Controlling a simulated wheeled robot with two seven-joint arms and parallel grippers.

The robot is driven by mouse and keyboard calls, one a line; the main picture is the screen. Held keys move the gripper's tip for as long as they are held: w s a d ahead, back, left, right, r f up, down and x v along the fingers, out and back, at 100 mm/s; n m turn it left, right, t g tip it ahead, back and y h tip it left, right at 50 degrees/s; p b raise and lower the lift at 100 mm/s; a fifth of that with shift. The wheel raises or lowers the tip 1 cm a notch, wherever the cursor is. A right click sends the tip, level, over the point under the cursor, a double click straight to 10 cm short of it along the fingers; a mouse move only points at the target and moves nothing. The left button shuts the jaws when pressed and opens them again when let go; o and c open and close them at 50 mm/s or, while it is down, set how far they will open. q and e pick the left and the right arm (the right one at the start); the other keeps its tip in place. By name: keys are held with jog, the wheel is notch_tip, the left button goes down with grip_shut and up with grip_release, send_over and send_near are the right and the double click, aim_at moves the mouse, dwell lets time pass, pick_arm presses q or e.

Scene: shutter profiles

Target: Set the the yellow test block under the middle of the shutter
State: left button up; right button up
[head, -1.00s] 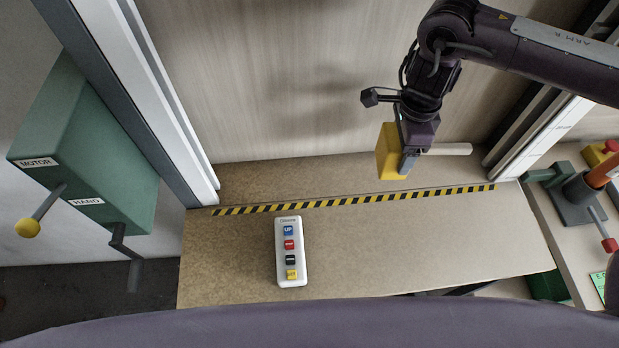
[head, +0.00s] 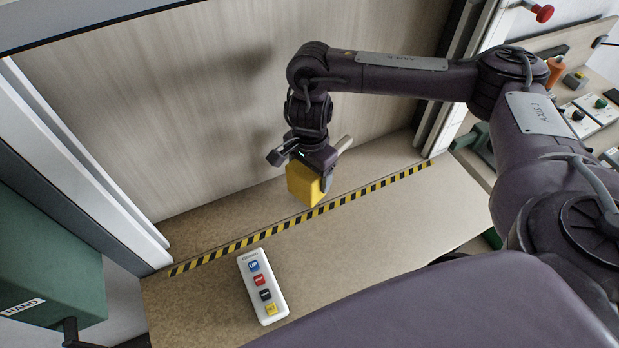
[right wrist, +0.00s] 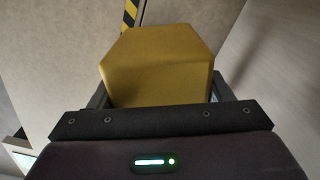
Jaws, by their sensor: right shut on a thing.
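The yellow test block (head: 305,184) is held by my right gripper (head: 322,172) near the middle of the striped line, on its back side. It seems to be just above the bench, but I cannot tell whether it touches. In the right wrist view the block (right wrist: 158,68) sits between the fingers, slightly turned. The shutter's side posts stand at left (head: 80,165) and right (head: 452,100). A dark grey bar (head: 85,22) crosses the top left; I cannot tell if it is the shutter's lower edge. My left gripper is not in view.
The bench (head: 380,222) carries a yellow-black striped line (head: 350,201). A white control box (head: 263,285) with several coloured buttons lies in front of the line. A green box (head: 45,270) is at left. A side table with controls is at right. The bench front is otherwise clear.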

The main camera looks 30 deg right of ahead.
jog(key=shift+s+f, duration=0.1)
jog(key=shift+f, duration=0.65)
jog(key=shift+d+f, duration=0.15)
jog(key=shift+f, duration=0.2)
jog(key=shift+f+b, duration=0.2)
jog(key=shift+b, duration=0.2)
jog(key=o, duration=1)
